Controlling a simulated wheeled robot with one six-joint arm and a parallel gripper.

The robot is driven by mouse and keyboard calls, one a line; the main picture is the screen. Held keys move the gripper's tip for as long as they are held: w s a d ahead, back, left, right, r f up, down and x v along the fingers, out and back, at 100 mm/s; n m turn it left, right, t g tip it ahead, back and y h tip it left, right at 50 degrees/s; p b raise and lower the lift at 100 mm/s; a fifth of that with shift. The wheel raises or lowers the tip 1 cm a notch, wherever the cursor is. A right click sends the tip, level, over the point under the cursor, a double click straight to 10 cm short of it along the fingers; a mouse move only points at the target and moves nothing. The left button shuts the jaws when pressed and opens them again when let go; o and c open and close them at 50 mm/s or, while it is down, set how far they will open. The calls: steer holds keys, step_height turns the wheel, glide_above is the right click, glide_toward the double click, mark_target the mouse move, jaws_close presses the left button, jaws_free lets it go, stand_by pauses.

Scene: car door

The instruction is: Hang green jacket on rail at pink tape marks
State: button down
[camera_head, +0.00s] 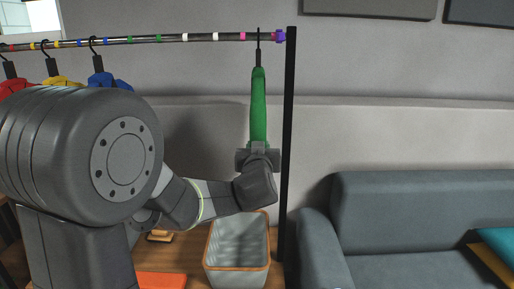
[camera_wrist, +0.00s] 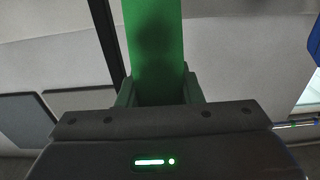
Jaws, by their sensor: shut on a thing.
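The green jacket (camera_head: 258,105) hangs upright, seen edge-on, with its black hanger hook at the height of the rail (camera_head: 140,40). The hook crosses the rail in the head view, just right of a pink tape mark (camera_head: 243,36) and left of the purple piece at the post. I cannot tell whether the hook is over the rail or in front of it. My gripper (camera_head: 258,153) is shut on the jacket's lower part. In the wrist view the green jacket (camera_wrist: 155,40) rises from between the fingers (camera_wrist: 158,92).
Blue (camera_head: 100,80), yellow (camera_head: 62,80) and red (camera_head: 15,87) jackets hang at the rail's left. Other coloured tape marks dot the rail. A black post (camera_head: 288,150) stands close right of the jacket. A grey bin (camera_head: 238,262) stands below; a sofa (camera_head: 420,215) is right.

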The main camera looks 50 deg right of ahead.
steer(key=shift+f+b, duration=0.2)
steer(key=shift+b, duration=0.1)
steer(key=c, duration=0.9)
jaws_free()
steer(key=shift+f, duration=0.1)
steer(key=v, duration=1.3)
steer(key=shift+s+a, duration=0.25)
steer(key=shift+s, duration=0.05)
steer(key=shift+w, duration=0.1)
